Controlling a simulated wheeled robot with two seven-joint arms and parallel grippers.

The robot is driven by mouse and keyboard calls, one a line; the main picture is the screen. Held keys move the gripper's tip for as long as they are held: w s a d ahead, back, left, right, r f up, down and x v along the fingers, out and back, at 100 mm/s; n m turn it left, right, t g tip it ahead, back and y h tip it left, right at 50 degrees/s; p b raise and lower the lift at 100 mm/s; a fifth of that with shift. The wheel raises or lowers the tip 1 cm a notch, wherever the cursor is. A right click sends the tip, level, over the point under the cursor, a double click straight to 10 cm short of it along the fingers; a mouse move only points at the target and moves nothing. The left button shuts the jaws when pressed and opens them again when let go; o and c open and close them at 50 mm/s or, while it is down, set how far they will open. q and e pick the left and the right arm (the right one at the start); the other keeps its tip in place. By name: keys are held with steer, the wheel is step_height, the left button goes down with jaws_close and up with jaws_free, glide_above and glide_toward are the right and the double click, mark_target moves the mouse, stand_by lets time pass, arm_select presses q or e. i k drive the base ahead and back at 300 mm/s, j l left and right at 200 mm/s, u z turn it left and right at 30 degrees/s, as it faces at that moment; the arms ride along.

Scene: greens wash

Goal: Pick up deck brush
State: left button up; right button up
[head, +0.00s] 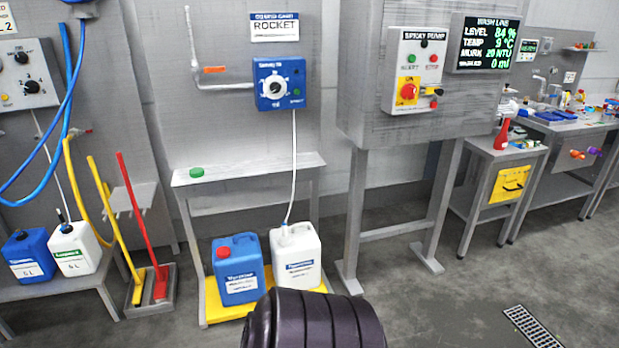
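Two long-handled tools lean at the left, one with a yellow handle (113,228) and one with a red handle (138,214). Their lower ends stand in a low grey tray (148,310) on the floor. Both are tilted, with their tops toward the left. Their heads are small in view, and I cannot tell which tool is the deck brush. Neither of my grippers shows in the head view. A dark ribbed part of my own arm fills the bottom middle.
A blue canister (237,282) and a white canister (297,262) stand on a yellow base right of the tools. A grey bench with more canisters stands at the left. A steel frame (355,215) stands in the middle. The floor at the lower right is open, with a drain grate (532,326).

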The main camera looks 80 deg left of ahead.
mark_target(161, 293)
steer(key=u, duration=3.9)
steer(key=i+j+z, duration=0.1)
steer(key=i, duration=0.45)
steer(key=i+j, duration=0.25)
steer(key=i, duration=0.25)
steer(key=i+j+z, duration=0.15)
steer(key=i, duration=0.4)
steer(key=i+j+z, duration=0.1)
steer(key=i+j, duration=0.25)
steer(key=i, duration=0.2)
